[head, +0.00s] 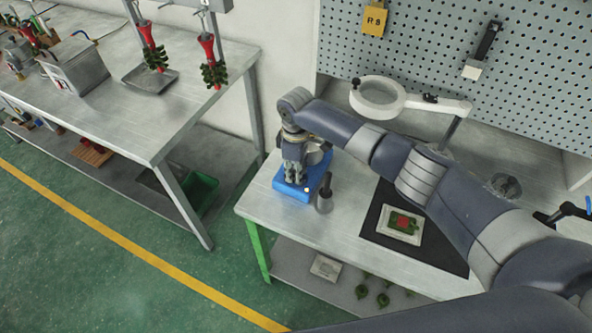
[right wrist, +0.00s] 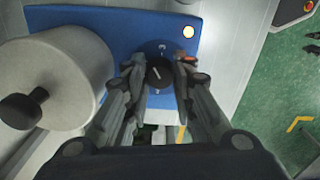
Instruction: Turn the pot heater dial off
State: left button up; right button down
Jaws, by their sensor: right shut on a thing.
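The pot heater is a blue box (head: 318,183) on the near left part of the metal bench; its blue top also fills the upper part of the right wrist view (right wrist: 140,22). A small light (right wrist: 188,31) on it glows pale yellow. The black dial (right wrist: 160,72) with a white pointer line sits between the fingertips of my right gripper (right wrist: 159,68), which is shut on it. In the head view my right gripper (head: 292,176) points down at the heater and hides the dial. My left gripper is not in view.
A grey metal pot (right wrist: 70,75) with a dark knob stands on the heater, left of the dial in the wrist view. A black mat (head: 380,222) and ring magnifier (head: 379,98) are on the bench.

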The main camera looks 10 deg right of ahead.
jog(key=n, duration=0.4)
jog(key=shift+n, duration=0.4)
jog(key=n, duration=0.3)
jog(key=shift+w+n+b, duration=0.1)
jog(key=shift+n+b, duration=0.2)
jog(key=shift+b, duration=0.1)
jog(key=n, duration=0.3)
jog(key=shift+n, duration=0.3)
jog(key=n+b, duration=0.1)
jog(key=n, duration=0.2)
jog(key=shift+n, duration=0.3)
jog(key=n+b, duration=0.1)
jog(key=n, duration=0.2)
jog(key=shift+n, duration=0.4)
jog(key=n, duration=0.3)
jog(key=shift+n+b, duration=0.3)
jog(key=shift+b, duration=0.1)
jog(key=n+b, duration=0.1)
jog(key=n, duration=0.2)
jog(key=shift+n+b, duration=0.45)
jog(key=shift+n, duration=1.35)
jog(key=shift+r, duration=0.1)
